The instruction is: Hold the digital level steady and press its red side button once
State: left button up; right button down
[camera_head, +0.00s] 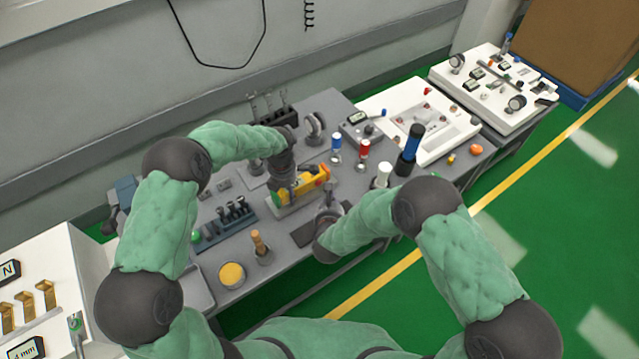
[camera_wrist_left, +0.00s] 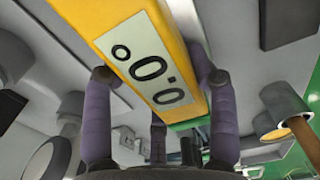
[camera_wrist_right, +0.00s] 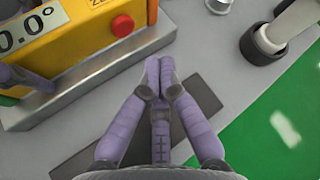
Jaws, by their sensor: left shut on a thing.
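The yellow digital level (camera_head: 308,184) sits on a pale grey base on the bench. Its display reads 0.0° in both wrist views. My left gripper (camera_wrist_left: 160,78) is shut on the level, with purple fingers on both sides of its body. The red side button (camera_wrist_right: 122,26) shows near the level's right end in the right wrist view. My right gripper (camera_wrist_right: 158,78) is shut and empty, its fingertips together. It hovers beside the level, below and to the right of the button in that view, apart from it.
A dark flat pad (camera_wrist_right: 90,145) lies under my right gripper. White and dark cylinders (camera_wrist_right: 278,35) stand to the right. A rack of dark pegs (camera_head: 232,213), a yellow disc (camera_head: 231,274) and a wooden-handled tool (camera_head: 259,246) stand nearer on the bench.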

pick_arm(q)
jog(key=shift+s+f, duration=0.1)
pick_arm(e)
jog(key=shift+s+d, duration=0.7)
jog(key=shift+s, duration=0.2)
pick_arm(q)
jog(key=o, duration=1.5)
jog(key=shift+c, duration=0.2)
